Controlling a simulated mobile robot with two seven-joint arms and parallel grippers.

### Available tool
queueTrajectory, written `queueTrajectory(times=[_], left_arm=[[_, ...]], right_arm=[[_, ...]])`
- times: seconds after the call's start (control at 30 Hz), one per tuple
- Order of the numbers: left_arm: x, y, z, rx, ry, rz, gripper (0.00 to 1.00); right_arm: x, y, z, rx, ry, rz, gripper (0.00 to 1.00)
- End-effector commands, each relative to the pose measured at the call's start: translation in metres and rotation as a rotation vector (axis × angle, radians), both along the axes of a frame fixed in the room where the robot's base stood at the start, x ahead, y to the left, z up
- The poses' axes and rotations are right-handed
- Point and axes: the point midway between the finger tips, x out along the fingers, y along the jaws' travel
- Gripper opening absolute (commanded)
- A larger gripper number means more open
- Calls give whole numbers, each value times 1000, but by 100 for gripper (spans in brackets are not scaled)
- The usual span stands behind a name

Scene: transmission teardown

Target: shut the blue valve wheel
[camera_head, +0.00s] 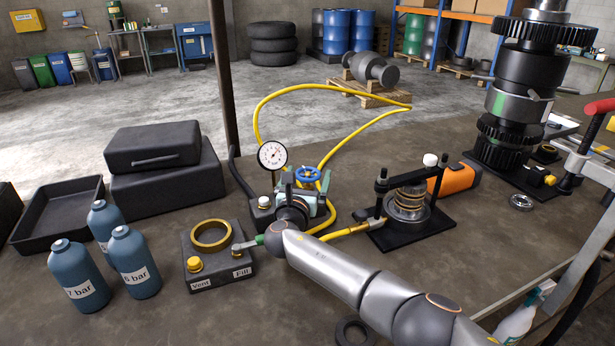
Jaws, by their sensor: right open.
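The blue valve wheel (307,174) is in the middle of the head view, beside a round pressure gauge (272,155) on a dark stand. My right arm reaches in from the lower right. My right gripper (306,184) is open, with its fingers apart just in front of the wheel. The gripper body hides the valve's lower part, and I cannot tell whether a finger touches the wheel. My left gripper is not in view.
A yellow hose (330,88) loops behind the valve. A Vent/Fill block (216,268) with a brass ring and blue pressure bottles (134,262) stand left. A spring fixture (408,206) and a tall gear stack (517,90) stand right. Bare bench shows at the front left.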

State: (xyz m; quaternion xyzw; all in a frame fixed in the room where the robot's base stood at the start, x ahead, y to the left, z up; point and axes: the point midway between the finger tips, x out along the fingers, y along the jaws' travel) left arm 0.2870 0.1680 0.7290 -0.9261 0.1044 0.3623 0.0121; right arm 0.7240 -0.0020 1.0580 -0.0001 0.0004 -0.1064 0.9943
Motion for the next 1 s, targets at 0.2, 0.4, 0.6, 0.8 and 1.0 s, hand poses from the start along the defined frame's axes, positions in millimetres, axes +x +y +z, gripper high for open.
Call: queueTrajectory(times=[0.2,0.4,0.6,0.8,1.0], left_arm=[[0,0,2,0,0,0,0],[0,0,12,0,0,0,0],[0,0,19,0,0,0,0],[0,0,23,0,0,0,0],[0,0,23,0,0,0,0]], right_arm=[[-2,1,1,0,0,2,100],[-16,4,1,1,1,4,100],[-39,9,1,1,1,3,100],[-67,15,0,2,1,3,100],[-96,21,-1,1,2,2,100]])
